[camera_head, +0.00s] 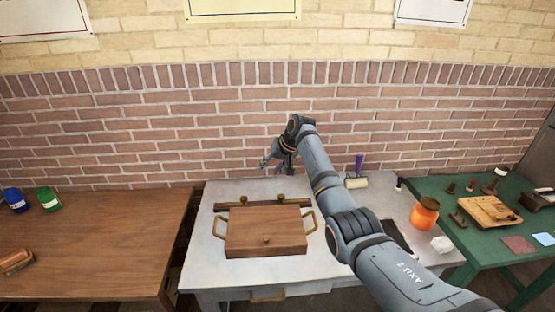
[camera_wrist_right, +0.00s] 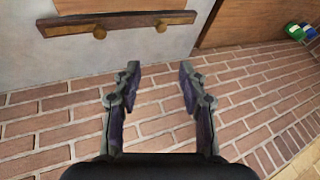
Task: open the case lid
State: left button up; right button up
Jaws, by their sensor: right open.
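The wooden case (camera_head: 266,225) sits on the grey table in the head view, its brown lid lying flat and shut as far as I can tell. It has a brass handle on each side and a small brass knob near the front. A dark wooden bar (camera_head: 262,206) with two brass knobs runs along its back edge; the bar also shows in the right wrist view (camera_wrist_right: 80,24). My right gripper (camera_head: 270,163) is open and empty, above and behind the case near the brick wall. Its two fingers are spread apart in the wrist view (camera_wrist_right: 159,68). My left gripper is out of view.
The grey table (camera_head: 205,270) has bare surface around the case. To its right are an orange jar (camera_head: 424,214) and a purple-handled roller (camera_head: 357,172). A green table (camera_head: 500,252) with small tools stands at the right, a wooden table (camera_head: 90,245) at the left.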

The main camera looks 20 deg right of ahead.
jog(key=v, duration=0.6)
jog(key=shift+r, duration=0.3)
jog(key=shift+s, duration=0.1)
